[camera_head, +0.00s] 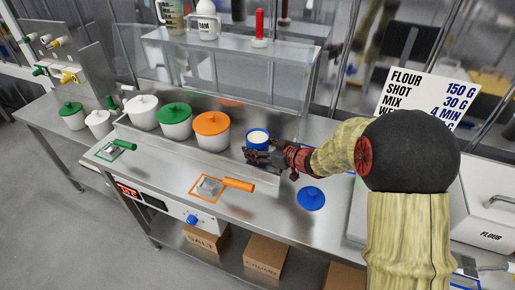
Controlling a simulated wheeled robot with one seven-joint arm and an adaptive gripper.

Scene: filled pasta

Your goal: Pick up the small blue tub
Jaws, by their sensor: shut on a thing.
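The small blue tub (258,136) is in the head view, right of the orange-lidded pot. It is upright and open, with pale contents inside. My gripper (255,156) reaches in from the right and is shut on the tub at its lower front. The fingers hide part of the tub's lower side, and I cannot tell whether its base touches the counter. A round blue lid (311,198) lies flat on the counter to the right, below my wrist.
Pots with an orange lid (212,123), a green lid (174,111) and a white lid (141,103) stand left of the tub. An orange-handled scraper (238,184) lies in front. A glass shelf (225,65) rises behind. A recipe sign (428,98) stands right.

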